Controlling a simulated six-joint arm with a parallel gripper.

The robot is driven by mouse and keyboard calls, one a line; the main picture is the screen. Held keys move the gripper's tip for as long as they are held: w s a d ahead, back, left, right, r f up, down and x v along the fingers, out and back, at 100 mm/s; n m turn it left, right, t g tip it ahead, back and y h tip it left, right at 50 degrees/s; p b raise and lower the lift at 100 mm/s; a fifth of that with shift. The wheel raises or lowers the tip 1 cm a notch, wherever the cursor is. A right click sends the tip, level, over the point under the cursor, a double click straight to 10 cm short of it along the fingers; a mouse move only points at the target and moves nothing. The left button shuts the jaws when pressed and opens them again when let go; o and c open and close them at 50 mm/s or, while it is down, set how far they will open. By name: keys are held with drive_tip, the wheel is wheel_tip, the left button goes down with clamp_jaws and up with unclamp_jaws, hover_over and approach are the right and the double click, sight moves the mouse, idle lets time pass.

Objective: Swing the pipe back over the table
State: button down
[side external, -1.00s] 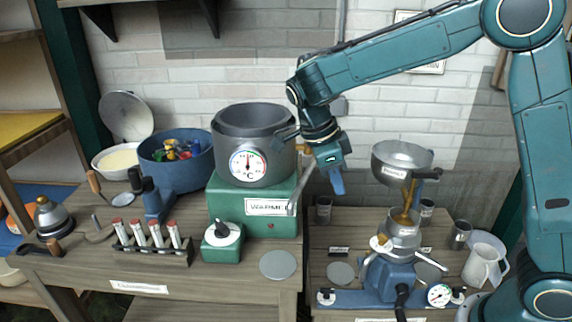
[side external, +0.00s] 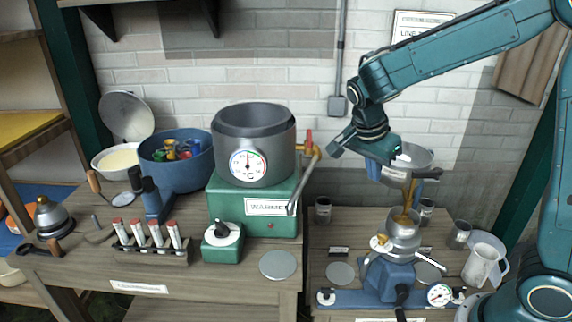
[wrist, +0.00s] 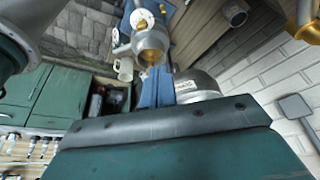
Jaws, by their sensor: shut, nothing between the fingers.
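The pipe (side external: 303,184) is a thin grey tube below a brass tap with a red handle (side external: 309,139), on the right side of the warmer's grey pot (side external: 254,140). It slants down and left, its lower end beside the warmer's front right edge, near the left table. My gripper (side external: 376,168) is right of the pipe and apart from it, in front of the left side of the upper metal bowl. Its blue fingers (wrist: 156,76) are together and empty in the wrist view. A brass part (wrist: 308,28) shows at that view's upper right edge.
Golden liquid (side external: 407,198) runs from the upper bowl (side external: 417,160) into the blue-based machine (side external: 390,278) on the right table. A green warmer (side external: 227,205), tube rack (side external: 150,250) and blue tub (side external: 177,165) crowd the left table (side external: 205,285). A gap separates the tables.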

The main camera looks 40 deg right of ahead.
drive_tip(key=w+d+n+t+y, duration=0.2)
drive_tip(key=w+d+n+t, duration=0.1)
drive_tip(key=w+d+n, duration=0.9)
drive_tip(key=shift+w+d+r+n+t, duration=0.25)
drive_tip(key=shift+d+r, duration=0.2)
drive_tip(key=shift+d, duration=1.45)
drive_tip(key=s+a+r+n+y, duration=0.4)
drive_tip(key=a+n, duration=0.6)
drive_tip(key=n, duration=0.4)
drive_tip(key=s+a+r+n+y, duration=0.4)
drive_tip(key=s+a+n, duration=0.3)
drive_tip(key=a+n, duration=0.3)
drive_tip(key=n, duration=0.4)
drive_tip(key=shift+s+a+n, duration=0.25)
drive_tip(key=shift+a+n, duration=0.05)
drive_tip(key=shift+n, duration=0.05)
